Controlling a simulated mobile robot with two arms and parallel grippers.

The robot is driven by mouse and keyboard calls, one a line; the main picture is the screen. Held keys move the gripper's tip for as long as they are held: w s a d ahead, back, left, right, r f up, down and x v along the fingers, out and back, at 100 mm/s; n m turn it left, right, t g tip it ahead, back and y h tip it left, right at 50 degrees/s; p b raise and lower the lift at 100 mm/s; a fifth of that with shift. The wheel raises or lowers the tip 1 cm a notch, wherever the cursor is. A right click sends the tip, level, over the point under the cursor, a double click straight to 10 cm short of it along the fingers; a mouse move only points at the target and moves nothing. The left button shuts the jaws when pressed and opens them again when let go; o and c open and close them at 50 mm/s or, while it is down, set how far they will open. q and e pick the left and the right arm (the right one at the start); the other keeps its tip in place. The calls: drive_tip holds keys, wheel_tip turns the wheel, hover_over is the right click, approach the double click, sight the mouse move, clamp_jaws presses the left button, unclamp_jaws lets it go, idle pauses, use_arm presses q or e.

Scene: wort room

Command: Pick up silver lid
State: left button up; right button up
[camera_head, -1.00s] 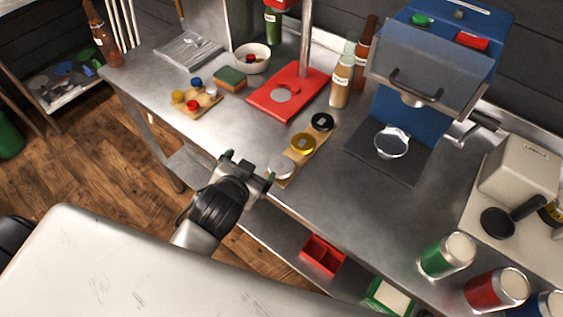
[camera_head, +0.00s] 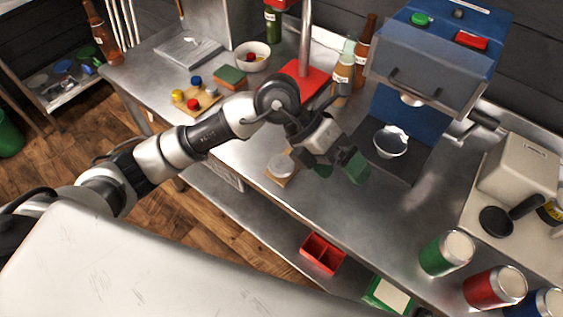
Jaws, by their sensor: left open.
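The silver lid (camera_head: 280,166) lies at the near end of a small wooden board (camera_head: 282,181) by the front edge of the steel bench. My left gripper (camera_head: 339,169) is open and empty, over the bench to the right of the lid and apart from it. Its jaws point down and toward the front. The gripper and wrist hide the gold and black lids' part of the board. My right gripper is out of view.
A red stand (camera_head: 304,78) and bottles are at the back. Several cans (camera_head: 447,252) stand at the right.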

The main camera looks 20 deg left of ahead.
use_arm(q)
drive_tip(key=w+a+f+t+y, duration=0.2)
drive_tip(key=w+a+y, duration=0.2)
drive_tip(key=a+y, duration=0.25)
drive_tip(key=n+y+p, duration=0.1)
drive_tip(key=n+y, duration=0.1)
drive_tip(key=y, duration=0.1)
hover_over(281, 164)
drive_tip(key=f, duration=0.4)
drive_tip(key=shift+s+f, duration=0.15)
drive_tip(key=shift+s, duration=0.05)
wheel_tip(281, 164, down, 5)
drive_tip(key=shift+w+f+p, duration=0.15)
drive_tip(key=shift+f+p, duration=0.05)
drive_tip(key=shift+p, duration=1.05)
drive_tip(key=shift+f, duration=0.2)
drive_tip(key=c, duration=1)
